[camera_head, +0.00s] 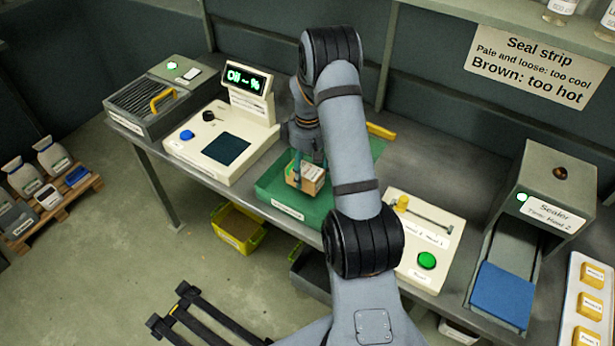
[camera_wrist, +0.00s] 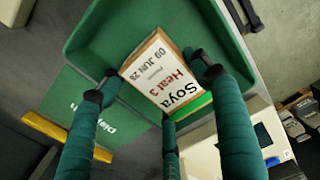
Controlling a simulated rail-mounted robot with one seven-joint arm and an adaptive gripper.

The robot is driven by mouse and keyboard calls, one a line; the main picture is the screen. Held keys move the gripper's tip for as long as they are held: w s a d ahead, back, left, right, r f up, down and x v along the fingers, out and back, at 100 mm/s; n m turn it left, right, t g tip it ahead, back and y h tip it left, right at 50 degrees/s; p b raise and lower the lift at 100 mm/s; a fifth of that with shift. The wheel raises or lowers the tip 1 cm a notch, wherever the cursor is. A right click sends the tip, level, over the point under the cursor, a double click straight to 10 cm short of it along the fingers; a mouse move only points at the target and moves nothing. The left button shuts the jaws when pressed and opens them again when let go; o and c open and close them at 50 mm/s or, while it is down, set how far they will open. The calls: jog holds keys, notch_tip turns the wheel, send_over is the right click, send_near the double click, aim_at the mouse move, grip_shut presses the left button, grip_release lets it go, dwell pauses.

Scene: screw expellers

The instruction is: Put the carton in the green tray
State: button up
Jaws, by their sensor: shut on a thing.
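The carton (camera_head: 308,176) is a small brown box with a white label. In the wrist view the carton (camera_wrist: 160,75) shows the words "Soya", "Heat 3" and "09 JUN 28". The green tray (camera_head: 285,207) is on the bench, in the middle of the head view. The tray (camera_wrist: 90,35) also shows behind the carton in the wrist view. My gripper (camera_wrist: 155,78) has its teal fingers on either side of the carton and is shut on it. In the head view my gripper (camera_head: 308,165) is over the tray. The gap between carton and tray floor is hard to tell.
An "Oil ~ %" meter (camera_head: 225,140) stands left of the tray. A control box with a green button (camera_head: 427,261) stands to the right, and the sealer (camera_head: 540,205) is farther right. A yellow bin (camera_head: 238,228) is on the floor below.

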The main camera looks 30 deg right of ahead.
aim_at(308, 166)
notch_tip(308, 166, down, 4)
jog(key=shift+w+f+p, duration=0.1)
jog(key=shift+p, duration=0.5)
jog(key=shift+f+b, duration=0.15)
jog(key=shift+b, duration=0.15)
jog(key=o, duration=1.5)
notch_tip(308, 166, up, 12)
jog(key=shift+r+b, duration=0.25)
jog(key=shift+b, duration=0.05)
